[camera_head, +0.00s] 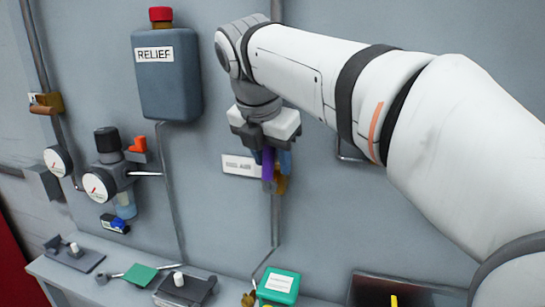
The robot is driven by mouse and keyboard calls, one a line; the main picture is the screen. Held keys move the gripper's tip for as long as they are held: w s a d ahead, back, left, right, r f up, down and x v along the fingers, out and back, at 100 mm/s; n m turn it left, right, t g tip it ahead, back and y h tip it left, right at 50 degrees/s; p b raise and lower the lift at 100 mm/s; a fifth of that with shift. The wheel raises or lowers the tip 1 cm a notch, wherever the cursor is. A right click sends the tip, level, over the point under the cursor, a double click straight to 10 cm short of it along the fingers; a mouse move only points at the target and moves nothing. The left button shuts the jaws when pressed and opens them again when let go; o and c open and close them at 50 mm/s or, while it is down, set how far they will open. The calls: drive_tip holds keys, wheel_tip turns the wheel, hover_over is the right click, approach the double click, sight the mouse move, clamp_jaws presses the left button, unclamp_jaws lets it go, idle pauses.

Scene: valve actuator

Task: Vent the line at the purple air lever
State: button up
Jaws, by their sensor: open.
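The purple air lever (268,169) hangs on the wall pipe at the centre, beside a white label (241,166) whose text is too small to read surely. A brass valve part (281,184) shows just right of the lever. My gripper (270,158) is open and points down, with its fingers at the upper part of the lever. The fingers appear to lie on either side of it, but I cannot tell whether they touch. My gripper body hides the lever's top.
A grey tank labelled RELIEF (166,75) with a red cap hangs at upper left. A regulator with an orange lever (138,145) and gauges (98,185) is at left. Below, a shelf holds a green box (279,285), a green plate (140,274) and dark fixtures (185,287).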

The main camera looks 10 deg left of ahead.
drive_tip(key=shift+c, duration=0.2)
clamp_jaws()
